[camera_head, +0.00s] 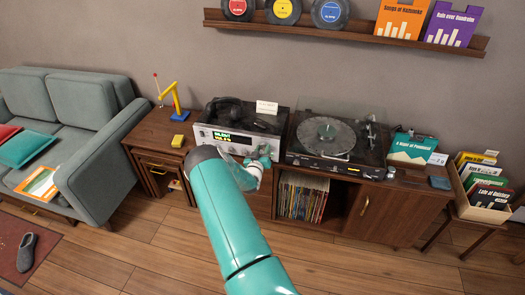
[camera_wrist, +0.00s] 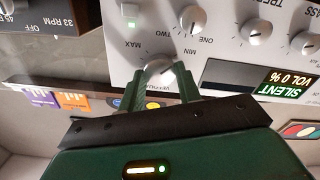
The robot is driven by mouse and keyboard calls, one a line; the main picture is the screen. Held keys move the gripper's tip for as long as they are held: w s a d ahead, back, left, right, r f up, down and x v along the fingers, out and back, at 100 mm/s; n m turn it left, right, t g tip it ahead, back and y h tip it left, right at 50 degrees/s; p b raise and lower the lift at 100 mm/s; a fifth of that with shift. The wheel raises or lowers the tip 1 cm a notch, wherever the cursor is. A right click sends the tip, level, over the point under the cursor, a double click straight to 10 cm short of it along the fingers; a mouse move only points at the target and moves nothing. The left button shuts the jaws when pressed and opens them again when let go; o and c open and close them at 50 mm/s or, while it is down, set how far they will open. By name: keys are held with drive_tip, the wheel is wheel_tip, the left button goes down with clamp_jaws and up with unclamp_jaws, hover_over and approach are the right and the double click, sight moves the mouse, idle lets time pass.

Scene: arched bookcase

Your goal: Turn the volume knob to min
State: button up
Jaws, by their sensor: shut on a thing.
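The silver amplifier (camera_head: 240,147) stands on the wooden cabinet, with a lit green display (camera_head: 221,138) on its front. In the upside-down wrist view the display (camera_wrist: 284,78) reads "SILENT" and "VOL 0 %". The silver volume knob (camera_wrist: 158,73) sits between the MAX and MIN labels, and its own label is partly covered. My gripper (camera_wrist: 161,84) is shut on the knob, with a green finger on each side. In the head view my gripper (camera_head: 262,160) is at the amplifier's right front, and my arm hides part of the front panel.
More knobs (camera_wrist: 193,18) are close beside the volume knob. A turntable (camera_head: 330,138) stands to the right and headphones (camera_head: 226,110) lie on the amplifier. A yellow and blue lamp-like object (camera_head: 173,97) stands left. Open floor lies in front.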

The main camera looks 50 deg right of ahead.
drive_tip(key=o, duration=1)
drive_tip(key=shift+c, duration=0.2)
drive_tip(key=shift+a, duration=0.1)
drive_tip(key=v, duration=1.3)
drive_tip(key=shift+s+a, duration=0.2)
